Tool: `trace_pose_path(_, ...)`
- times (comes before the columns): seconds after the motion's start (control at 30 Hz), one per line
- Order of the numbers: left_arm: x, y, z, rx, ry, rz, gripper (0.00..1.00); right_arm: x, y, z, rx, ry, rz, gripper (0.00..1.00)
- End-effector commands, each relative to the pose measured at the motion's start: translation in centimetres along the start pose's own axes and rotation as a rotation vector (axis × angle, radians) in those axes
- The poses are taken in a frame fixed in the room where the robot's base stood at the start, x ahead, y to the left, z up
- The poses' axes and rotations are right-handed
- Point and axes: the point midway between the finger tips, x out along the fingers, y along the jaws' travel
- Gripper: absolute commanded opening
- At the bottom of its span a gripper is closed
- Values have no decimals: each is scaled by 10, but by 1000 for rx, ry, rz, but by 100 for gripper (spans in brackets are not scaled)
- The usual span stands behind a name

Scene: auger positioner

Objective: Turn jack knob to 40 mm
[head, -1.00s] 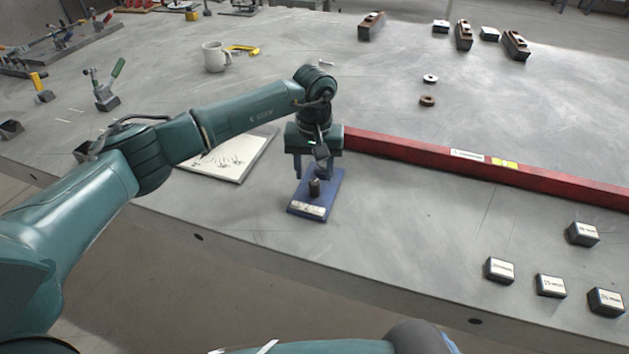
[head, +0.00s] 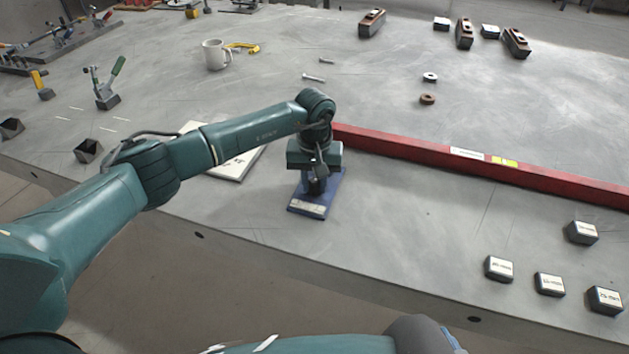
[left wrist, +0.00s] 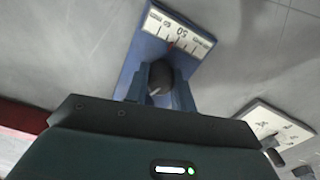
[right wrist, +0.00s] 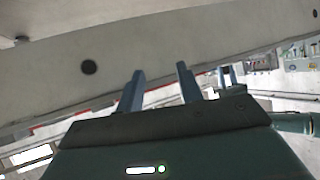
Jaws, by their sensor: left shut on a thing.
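The jack is a blue base plate (head: 309,207) on the grey table, with a dark knob (left wrist: 160,78) standing on it. A white scale (left wrist: 178,31) with black ticks, a red pointer and a marking that looks like 50 lies along the plate's edge in the left wrist view. My left gripper (head: 316,186) points down over the plate, with its fingers around the knob and shut on it. It also shows in the left wrist view (left wrist: 158,88). My right gripper (right wrist: 159,85) is open and empty, below the table edge in the right wrist view.
A red bar (head: 450,160) lies behind the jack, running right. A white sheet or panel (head: 238,165) lies left of it, partly under my left arm. Several labelled dark blocks (head: 498,268) stand front right. A mug (head: 214,54) stands at the back.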

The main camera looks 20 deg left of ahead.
Motion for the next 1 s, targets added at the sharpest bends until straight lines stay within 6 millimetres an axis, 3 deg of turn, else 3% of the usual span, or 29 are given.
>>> trace_pose_path(0.2,0,0,0,0,0,0,3,0,0,-1,0,1,0,36)
trace_pose_path(0.57,1,0,0,-59,1,0,2,2,0,4,7,2,-2,36)
trace_pose_path(1.0,2,0,-1,-403,2,0,2,11,-2,11,48,23,-13,36)
